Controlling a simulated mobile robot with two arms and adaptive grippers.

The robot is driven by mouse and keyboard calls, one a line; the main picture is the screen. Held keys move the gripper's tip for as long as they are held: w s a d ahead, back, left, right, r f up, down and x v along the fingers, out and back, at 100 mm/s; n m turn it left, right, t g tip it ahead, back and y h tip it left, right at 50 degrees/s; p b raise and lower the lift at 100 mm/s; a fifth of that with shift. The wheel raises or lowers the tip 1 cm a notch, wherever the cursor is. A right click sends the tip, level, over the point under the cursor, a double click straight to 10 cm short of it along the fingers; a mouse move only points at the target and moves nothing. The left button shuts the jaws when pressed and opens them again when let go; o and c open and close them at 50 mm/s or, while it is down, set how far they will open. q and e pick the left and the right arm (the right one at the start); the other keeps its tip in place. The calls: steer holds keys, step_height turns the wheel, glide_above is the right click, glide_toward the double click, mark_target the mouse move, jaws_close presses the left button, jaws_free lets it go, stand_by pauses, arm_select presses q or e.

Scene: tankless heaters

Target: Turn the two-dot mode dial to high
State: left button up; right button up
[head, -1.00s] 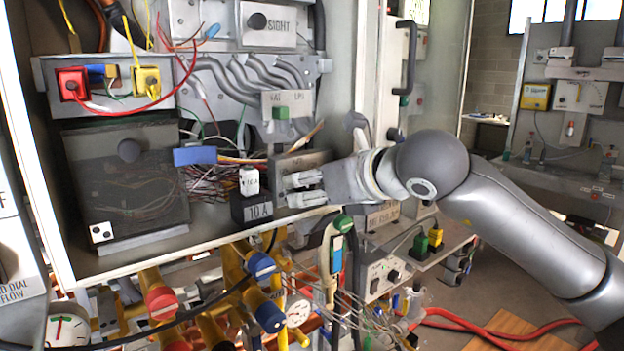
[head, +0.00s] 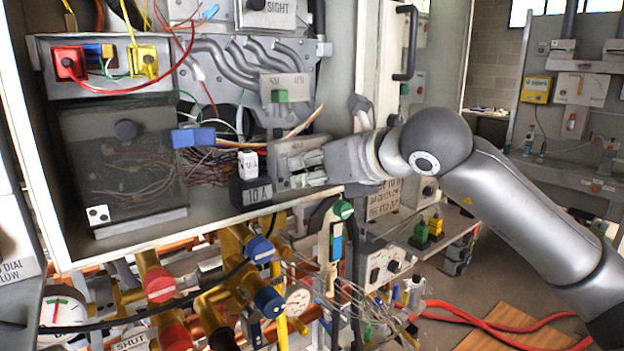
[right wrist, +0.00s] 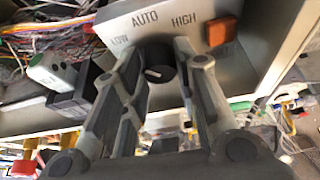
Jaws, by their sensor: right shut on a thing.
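In the right wrist view, the black mode dial (right wrist: 159,70) sits on a pale panel (right wrist: 225,60) lettered LOW, AUTO and HIGH. In the head view, my right gripper (head: 300,172) covers much of the panel, and the dial is hidden. A white tag with two dots (head: 97,215) is on the dark cover at the cabinet's lower left. My left gripper is not in view.
An orange button (right wrist: 222,30) is right of the dial. A black 10 A block (head: 257,193) with a white switch (head: 249,163) stands just left of the gripper. Loose wires (head: 212,163) hang behind it. Valves and pipes (head: 210,295) crowd the space below the cabinet.

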steer(key=shift+f+m+g+y+b, duration=0.3)
steer(key=shift+m+b, duration=0.1)
steer(key=shift+b, duration=0.3)
steer(key=shift+r, duration=0.2)
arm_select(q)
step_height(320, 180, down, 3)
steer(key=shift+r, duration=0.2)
arm_select(e)
steer(key=o, duration=1)
steer(key=shift+r, duration=0.1)
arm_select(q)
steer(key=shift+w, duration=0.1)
arm_select(e)
steer(key=shift+o, duration=0.2)
steer(key=shift+d, duration=0.1)
steer(key=shift+s+d, duration=0.1)
steer(key=v, duration=1.1)
steer(key=shift+s+d, duration=0.25)
